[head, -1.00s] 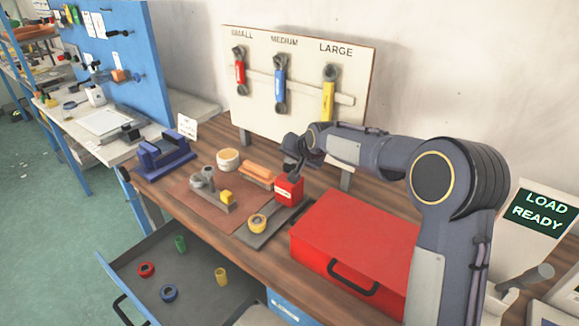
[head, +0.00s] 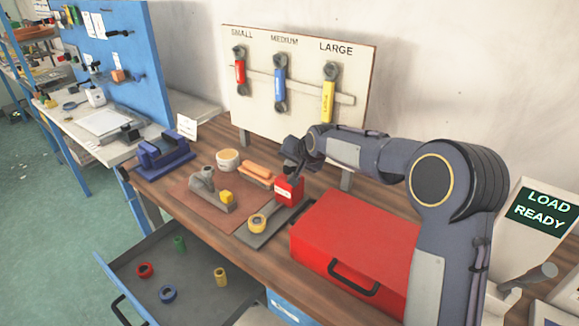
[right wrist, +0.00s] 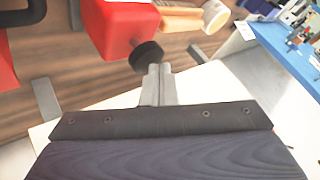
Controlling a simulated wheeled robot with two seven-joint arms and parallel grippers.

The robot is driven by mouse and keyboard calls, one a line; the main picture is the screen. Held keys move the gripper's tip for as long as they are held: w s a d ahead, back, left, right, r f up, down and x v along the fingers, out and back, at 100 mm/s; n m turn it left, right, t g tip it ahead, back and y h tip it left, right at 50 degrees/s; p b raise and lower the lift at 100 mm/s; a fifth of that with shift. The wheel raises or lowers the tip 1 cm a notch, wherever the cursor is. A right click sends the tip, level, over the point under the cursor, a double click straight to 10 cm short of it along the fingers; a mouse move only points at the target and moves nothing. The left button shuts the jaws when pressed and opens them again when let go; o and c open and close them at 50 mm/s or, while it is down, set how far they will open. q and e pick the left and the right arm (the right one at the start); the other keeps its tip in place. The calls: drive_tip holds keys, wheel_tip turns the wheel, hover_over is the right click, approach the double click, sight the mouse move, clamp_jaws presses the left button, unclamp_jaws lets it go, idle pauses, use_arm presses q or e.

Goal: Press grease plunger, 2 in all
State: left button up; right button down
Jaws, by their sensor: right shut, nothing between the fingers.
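The grease dispenser is a small red block (head: 289,190) with a pale label, standing at the back of a grey plate (head: 262,229) on the bench. Its black round plunger knob (right wrist: 146,55) shows in the right wrist view, sticking out of the red body (right wrist: 122,28). My right gripper (head: 292,172) is just above the block in the head view, and it partly hides the knob there. In the right wrist view its fingertips (right wrist: 158,70) are shut, empty and right at the knob's edge. I cannot tell whether they touch it. My left gripper is out of view.
A red toolbox (head: 355,245) stands close to the right of the dispenser. A brown mat with a grey part (head: 203,182), orange blocks (head: 257,171) and a blue vise (head: 163,155) are leftward. An open drawer (head: 195,290) juts out in front.

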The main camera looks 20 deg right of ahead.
sight(292, 169)
drive_tip(key=shift+f+b, duration=0.5)
drive_tip(key=shift+f, duration=0.25)
drive_tip(key=shift+r, duration=0.15)
idle(0.4)
drive_tip(key=shift+r+p, duration=1.1)
drive_tip(key=shift+r, duration=0.45)
wheel_tip(292, 169, up, 5)
drive_tip(key=p, duration=0.3)
